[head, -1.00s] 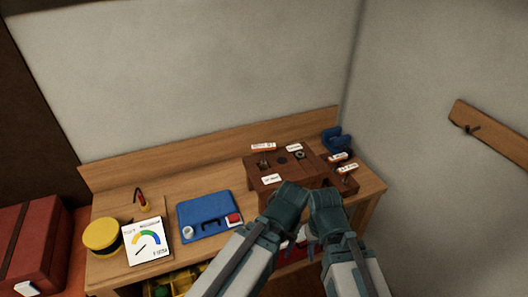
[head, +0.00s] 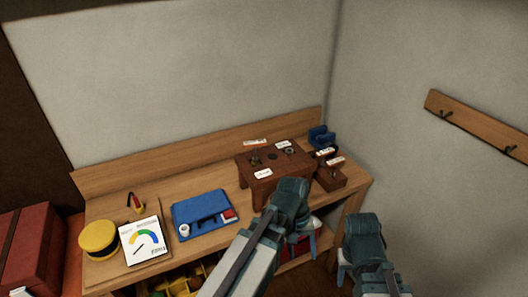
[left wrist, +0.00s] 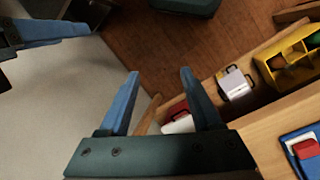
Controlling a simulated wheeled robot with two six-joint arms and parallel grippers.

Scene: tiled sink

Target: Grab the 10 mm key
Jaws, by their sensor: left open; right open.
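I cannot pick out the 10 mm key; the labels are too small to read. A dark brown wooden stand (head: 247,180) on the bench holds small dark fittings, including an upright one (head: 255,159), beside white labels (head: 263,174). My left gripper (head: 290,197) is in front of the stand's front right part and hides some of it. In the left wrist view my left gripper (left wrist: 160,80) has its two blue fingers apart with nothing between them. My right gripper (head: 363,236) is lower right, in front of the bench's right end, away from the stand and open.
A small brown block with labels (head: 330,180) and a blue object (head: 321,136) are right of the stand. Left are a blue case (head: 203,210), a gauge card (head: 142,241) and a yellow round item (head: 99,238). A hook rail (head: 480,125) is on the right wall.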

